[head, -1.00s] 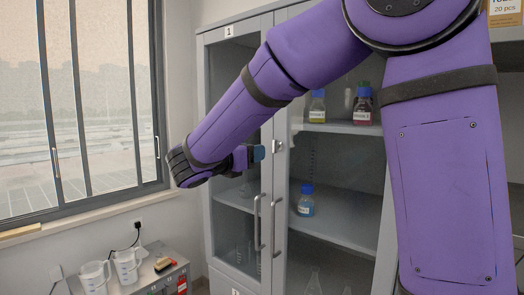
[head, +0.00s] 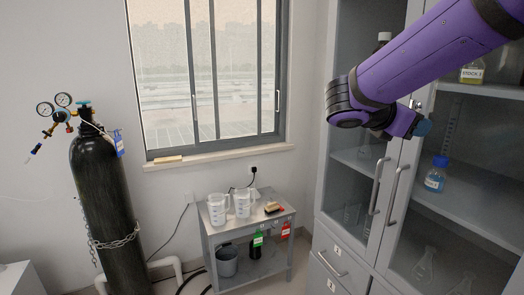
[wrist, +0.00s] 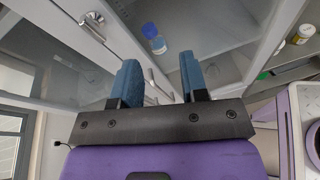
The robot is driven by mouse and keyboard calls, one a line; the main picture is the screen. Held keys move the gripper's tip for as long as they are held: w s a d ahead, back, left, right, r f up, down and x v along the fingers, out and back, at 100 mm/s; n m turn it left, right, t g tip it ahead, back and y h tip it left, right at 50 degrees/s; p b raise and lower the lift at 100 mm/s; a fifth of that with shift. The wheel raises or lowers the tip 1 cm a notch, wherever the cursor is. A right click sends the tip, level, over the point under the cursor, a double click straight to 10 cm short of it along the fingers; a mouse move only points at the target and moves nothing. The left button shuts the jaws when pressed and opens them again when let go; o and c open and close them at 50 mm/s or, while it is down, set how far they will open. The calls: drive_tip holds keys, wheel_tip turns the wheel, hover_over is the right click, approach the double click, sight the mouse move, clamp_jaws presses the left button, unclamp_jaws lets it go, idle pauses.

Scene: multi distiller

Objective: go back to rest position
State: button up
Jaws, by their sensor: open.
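My gripper (wrist: 158,82) is open and empty in the wrist view, its two blue fingers apart. In the head view my purple arm reaches in from the upper right, and the gripper (head: 421,127) is in front of the grey cabinet (head: 330,205). Behind the fingers in the wrist view are the cabinet doors and a blue-capped bottle (wrist: 154,38). The same bottle shows on a cabinet shelf in the head view (head: 435,180). Whether the gripper touches the cabinet I cannot tell.
A small metal cart (head: 255,233) with two white jugs stands left of the cabinet. A black gas cylinder (head: 103,190) with gauges stands at the far left. The cabinet door handles (head: 376,187) stick out. Floor between cart and cabinet is narrow.

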drive_tip(key=s+d+f+m+g+y, duration=0.1)
drive_tip(key=s+d+f+m+y, duration=0.1)
drive_tip(key=s+m+y, duration=0.3)
drive_tip(key=s+d+f+m+g+y, duration=0.1)
drive_tip(key=s+f+m, duration=0.15)
drive_tip(key=s, duration=0.45)
drive_tip(key=s+a+f+m+t+y, duration=0.2)
drive_tip(key=s+a+m+y, duration=0.3)
drive_tip(key=s+m+y, duration=0.3)
drive_tip(key=shift+s+a+f+m+t, duration=0.4)
drive_tip(key=shift+s+m, duration=0.55)
drive_tip(key=shift+m, duration=0.7)
drive_tip(key=shift+r, duration=0.15)
